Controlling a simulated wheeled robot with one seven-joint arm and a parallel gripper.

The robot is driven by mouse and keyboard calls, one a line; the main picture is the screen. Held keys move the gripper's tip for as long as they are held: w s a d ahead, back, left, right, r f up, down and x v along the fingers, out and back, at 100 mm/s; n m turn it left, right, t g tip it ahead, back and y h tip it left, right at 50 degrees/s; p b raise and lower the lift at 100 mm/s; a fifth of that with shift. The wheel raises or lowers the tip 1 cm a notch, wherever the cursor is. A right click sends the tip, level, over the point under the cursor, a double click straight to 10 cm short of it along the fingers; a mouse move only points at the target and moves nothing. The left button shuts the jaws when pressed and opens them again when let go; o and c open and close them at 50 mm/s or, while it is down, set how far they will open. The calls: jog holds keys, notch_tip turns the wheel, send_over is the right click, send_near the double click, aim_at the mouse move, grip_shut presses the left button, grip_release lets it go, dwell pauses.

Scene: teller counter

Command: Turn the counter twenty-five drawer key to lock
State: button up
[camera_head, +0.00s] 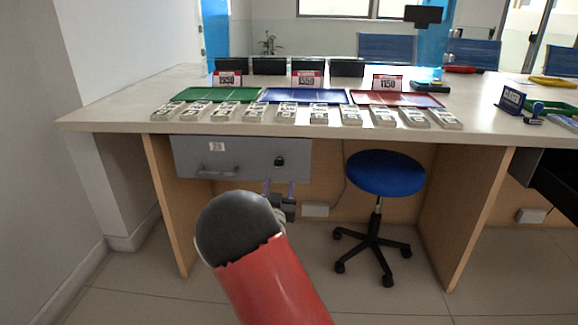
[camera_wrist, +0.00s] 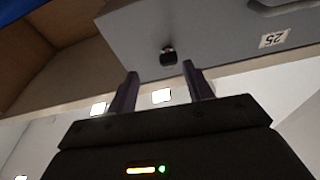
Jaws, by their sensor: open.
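The grey drawer (camera_head: 240,158) hangs under the left part of the counter, with a small label (camera_head: 216,146) at its upper left. In the wrist view that label (camera_wrist: 272,40) reads 25, upside down. A dark key (camera_head: 280,161) sits in the lock at the right of the drawer front; it also shows in the wrist view (camera_wrist: 168,57). The drawer looks shut. My gripper (camera_head: 279,187) is open and empty, just below the key. In the wrist view its fingertips (camera_wrist: 158,70) stand on either side below the key, apart from it.
The drawer handle (camera_head: 217,173) is left of the key. Banknote bundles (camera_head: 285,113) line the counter's front edge before green, blue and red trays (camera_head: 305,96). A blue stool (camera_head: 385,172) stands at the right, below the counter. A wooden side panel (camera_head: 172,205) is at the left.

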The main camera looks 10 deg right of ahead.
aim_at(278, 164)
jog(key=w+r, duration=0.1)
jog(key=w, duration=0.1)
jog(key=w+d+t+p, duration=0.1)
jog(key=w, duration=0.1)
jog(key=w+r+n+t, duration=0.1)
jog(key=w, duration=0.2)
jog(key=shift+d+r, duration=0.15)
jog(key=shift+r, duration=0.2)
jog(key=shift+c, duration=0.3)
jog(key=c, duration=0.9)
